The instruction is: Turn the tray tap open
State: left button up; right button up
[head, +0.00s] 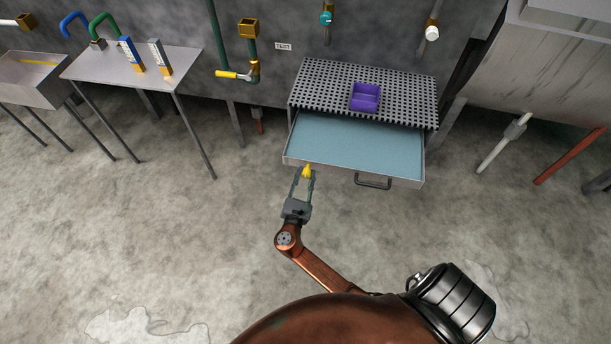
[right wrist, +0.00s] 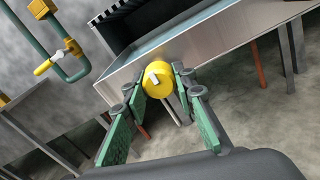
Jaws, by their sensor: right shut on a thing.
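The tray tap is yellow and sits on the front face of the pulled-out tray, near its left end (head: 307,171). In the right wrist view the tap (right wrist: 158,78) looks round and yellow, with a small pale piece at its middle. The tray (head: 355,145) holds a flat blue surface and has a dark handle on its front. My right gripper (head: 304,178) reaches up to the tap from the front. Its two green fingers are shut on the tap, one on each side. My left gripper is not in view.
A perforated rack (head: 318,89) with a purple box (head: 365,97) stands above the tray. Pipes with a yellow-handled valve (head: 228,74) run down the wall at left. A grey table (head: 108,66) stands farther left. The floor in front is clear.

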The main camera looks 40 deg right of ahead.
grip_shut()
